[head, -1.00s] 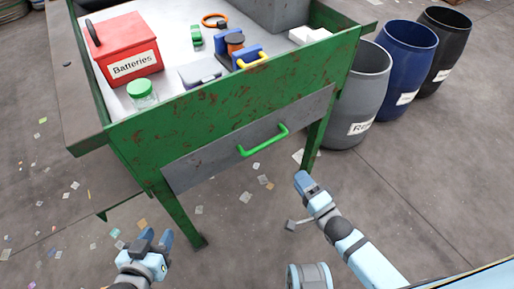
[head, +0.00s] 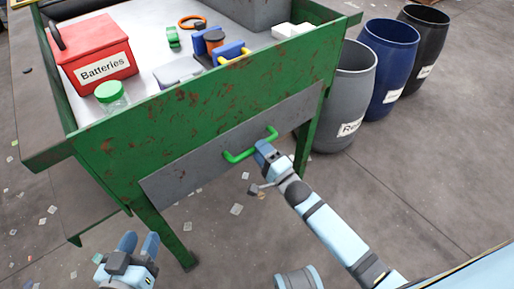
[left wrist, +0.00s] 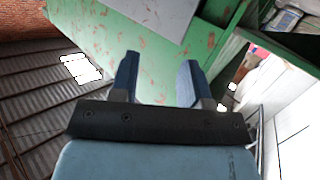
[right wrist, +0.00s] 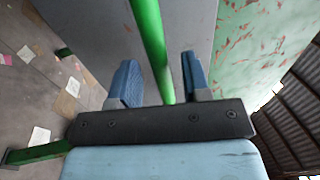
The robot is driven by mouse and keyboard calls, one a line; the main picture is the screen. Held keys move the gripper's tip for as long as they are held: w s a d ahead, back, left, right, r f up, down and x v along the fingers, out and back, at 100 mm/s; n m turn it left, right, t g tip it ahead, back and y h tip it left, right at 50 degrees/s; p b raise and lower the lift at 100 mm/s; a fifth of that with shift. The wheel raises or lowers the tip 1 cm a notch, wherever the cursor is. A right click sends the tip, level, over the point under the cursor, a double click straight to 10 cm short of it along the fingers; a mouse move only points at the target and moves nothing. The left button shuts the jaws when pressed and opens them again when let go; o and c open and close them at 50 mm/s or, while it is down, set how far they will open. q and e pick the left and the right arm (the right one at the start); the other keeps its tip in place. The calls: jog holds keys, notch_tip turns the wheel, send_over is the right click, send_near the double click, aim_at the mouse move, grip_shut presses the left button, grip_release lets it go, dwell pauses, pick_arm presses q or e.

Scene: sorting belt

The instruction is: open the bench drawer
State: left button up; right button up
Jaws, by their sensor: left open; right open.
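The bench drawer has a grey front (head: 205,170) set in the green, rust-flecked bench (head: 150,130); the front looks flush with the bench. Its green bar handle (head: 237,156) also shows in the right wrist view (right wrist: 150,40). My right gripper (head: 262,148) is at the handle, and in the right wrist view the handle bar runs between its two open fingers (right wrist: 156,80). I cannot tell if either finger touches it. My left gripper (head: 140,243) is open and empty, low in front of the bench's left leg; its fingers show in the left wrist view (left wrist: 158,80).
On the bench top are a red Batteries box (head: 95,58), a green-lidded jar (head: 112,97) and several small items. Grey (head: 345,95), blue (head: 385,70) and black (head: 420,50) barrels stand to the right. The floor before the bench is open, with scattered scraps.

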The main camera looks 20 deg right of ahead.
jog(key=shift+x, duration=1.1)
pick_arm(q)
jog(key=shift+w+d+r+t, duration=0.2)
jog(key=shift+d+r+t, duration=0.15)
jog(key=shift+r, duration=0.35)
pick_arm(e)
grip_shut()
pick_arm(q)
jog(key=shift+a+f, duration=0.1)
jog(key=shift+f, duration=0.05)
jog(key=shift+s, duration=0.1)
pick_arm(e)
jog(key=shift+s+d, duration=0.1)
